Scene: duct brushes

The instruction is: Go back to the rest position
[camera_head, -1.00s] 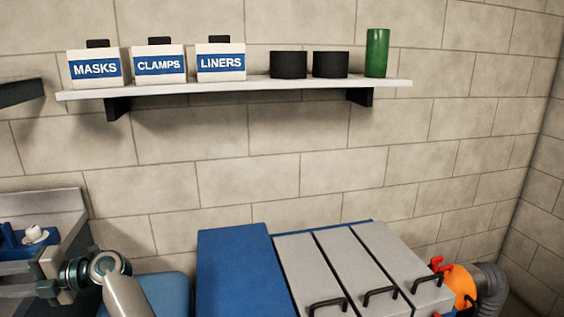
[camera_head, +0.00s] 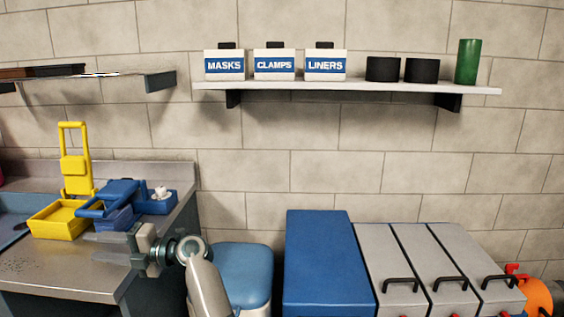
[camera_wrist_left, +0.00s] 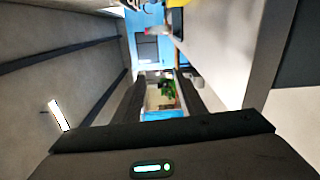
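My left gripper (camera_head: 108,246) is in the head view at the lower left, in front of the steel counter's right part, its fingers pointing left. In the left wrist view its two dark fingers (camera_wrist_left: 160,92) stand apart, with the room showing between them and nothing held. The gripper appears open and empty. My right gripper is in neither view.
A steel counter (camera_head: 60,272) holds a yellow bucket (camera_head: 58,220) and blue containers (camera_head: 115,214). A blue stool (camera_head: 243,272) stands close to my left arm. A blue box (camera_head: 327,260) and grey lidded units (camera_head: 432,262) stand right. A wall shelf (camera_head: 350,87) carries labelled boxes.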

